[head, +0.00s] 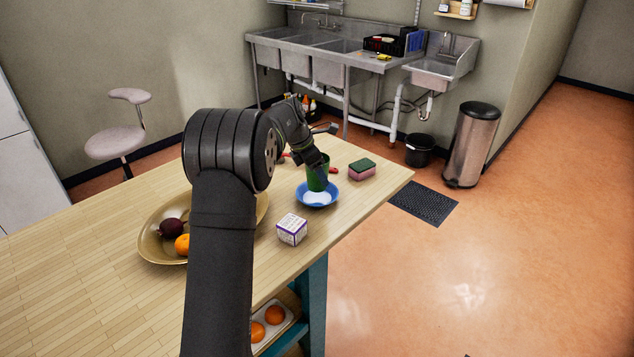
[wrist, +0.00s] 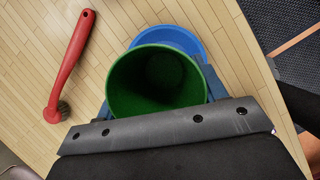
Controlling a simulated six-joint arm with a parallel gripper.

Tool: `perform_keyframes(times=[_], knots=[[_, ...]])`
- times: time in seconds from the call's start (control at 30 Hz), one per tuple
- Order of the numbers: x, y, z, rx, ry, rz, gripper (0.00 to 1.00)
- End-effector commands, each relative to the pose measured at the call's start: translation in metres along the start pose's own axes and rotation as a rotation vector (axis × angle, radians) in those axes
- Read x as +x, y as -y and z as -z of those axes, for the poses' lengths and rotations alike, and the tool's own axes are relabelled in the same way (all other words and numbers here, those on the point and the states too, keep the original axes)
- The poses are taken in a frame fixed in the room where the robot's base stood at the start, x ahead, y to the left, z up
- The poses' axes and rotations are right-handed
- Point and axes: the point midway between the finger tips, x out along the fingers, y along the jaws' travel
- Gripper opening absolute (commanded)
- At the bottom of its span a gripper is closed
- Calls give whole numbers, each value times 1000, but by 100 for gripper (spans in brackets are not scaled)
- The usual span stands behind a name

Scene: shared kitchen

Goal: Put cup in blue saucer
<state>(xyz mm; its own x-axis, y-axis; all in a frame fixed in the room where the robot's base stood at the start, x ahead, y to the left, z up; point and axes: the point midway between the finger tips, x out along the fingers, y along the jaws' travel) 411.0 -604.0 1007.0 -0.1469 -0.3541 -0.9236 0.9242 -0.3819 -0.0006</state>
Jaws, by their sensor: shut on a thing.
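A green cup (head: 317,177) is upright at the blue saucer (head: 318,199) on the wooden table. In the wrist view I look down into the open mouth of the cup (wrist: 157,84), and the rim of the saucer (wrist: 178,36) shows behind it. My gripper (head: 316,168) is shut on the cup, with a finger at each side of it. The cup is over the saucer in the head view; I cannot tell whether its base touches the saucer.
A pink and green sponge (head: 362,170) lies right of the saucer, and a small white and purple box (head: 292,229) stands in front of it. A gold bowl (head: 150,246) with fruit is at left. A red-handled brush (wrist: 72,65) lies beside the cup. The table's right edge is close.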

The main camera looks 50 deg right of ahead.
Motion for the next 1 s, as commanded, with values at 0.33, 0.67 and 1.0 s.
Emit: perform_keyframes(times=[0.33, 0.67, 1.0], knots=[[36, 0, 15, 0, -1, 0, 42], [39, 0, 16, 1, -1, 0, 42], [39, 0, 16, 1, 0, 0, 86]])
